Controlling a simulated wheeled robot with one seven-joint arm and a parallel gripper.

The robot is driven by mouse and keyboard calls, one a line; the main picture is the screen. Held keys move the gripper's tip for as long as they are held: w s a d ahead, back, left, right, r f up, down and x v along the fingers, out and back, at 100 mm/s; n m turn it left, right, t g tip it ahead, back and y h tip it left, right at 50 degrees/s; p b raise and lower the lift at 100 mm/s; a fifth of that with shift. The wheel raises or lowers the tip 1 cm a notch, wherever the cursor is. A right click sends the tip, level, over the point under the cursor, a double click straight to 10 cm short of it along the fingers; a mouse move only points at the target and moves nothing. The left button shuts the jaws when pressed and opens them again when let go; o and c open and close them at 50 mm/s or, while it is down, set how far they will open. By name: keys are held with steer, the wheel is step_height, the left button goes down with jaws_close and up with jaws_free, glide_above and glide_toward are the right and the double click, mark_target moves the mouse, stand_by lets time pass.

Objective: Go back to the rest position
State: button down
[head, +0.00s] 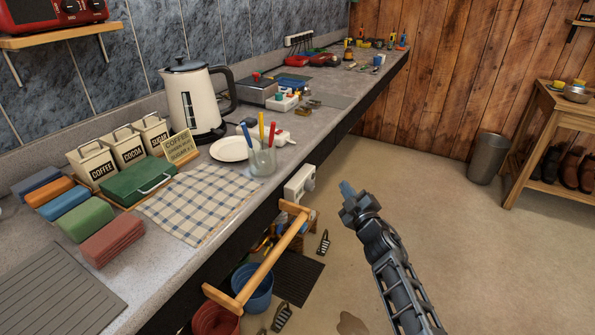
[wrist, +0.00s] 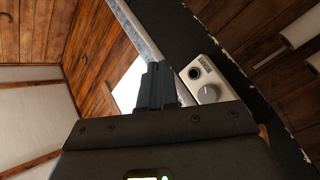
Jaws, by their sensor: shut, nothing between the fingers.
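My gripper (head: 347,190) is at the end of my arm, which reaches up from the bottom right of the head view. It hangs in free air over the floor, to the right of the counter's front edge. In the wrist view its fingers (wrist: 157,88) are together with nothing between them. A white control box with a knob (wrist: 203,78) is close beyond the fingers in the wrist view. In the head view a white box (head: 300,184) is fixed at the counter's front, left of the gripper and apart from it.
The counter (head: 225,183) runs along the left with a kettle (head: 192,100), canisters, a checked cloth (head: 200,203) and a glass (head: 262,160). A wooden rail (head: 268,265) juts out below its edge. Open floor (head: 440,210) lies right; a metal bin (head: 488,158) and wooden table (head: 548,125) stand beyond.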

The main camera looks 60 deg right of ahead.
steer(key=s+a+f+t+y, duration=0.1)
steer(key=s+a+y, duration=0.25)
steer(key=a, duration=0.95)
steer(key=s+a+f+t+y, duration=0.15)
steer(key=s+a, duration=0.25)
steer(key=a, duration=0.9)
steer(key=s+a+r+m+g+y, duration=0.1)
steer(key=s+a+r+y, duration=0.6)
steer(key=s+a+r, duration=0.7)
steer(key=s+a+g, duration=0.1)
steer(key=s+a, duration=0.1)
steer(key=s, duration=0.1)
steer(key=shift+s+a+m, duration=0.25)
steer(key=shift+s+m, duration=0.05)
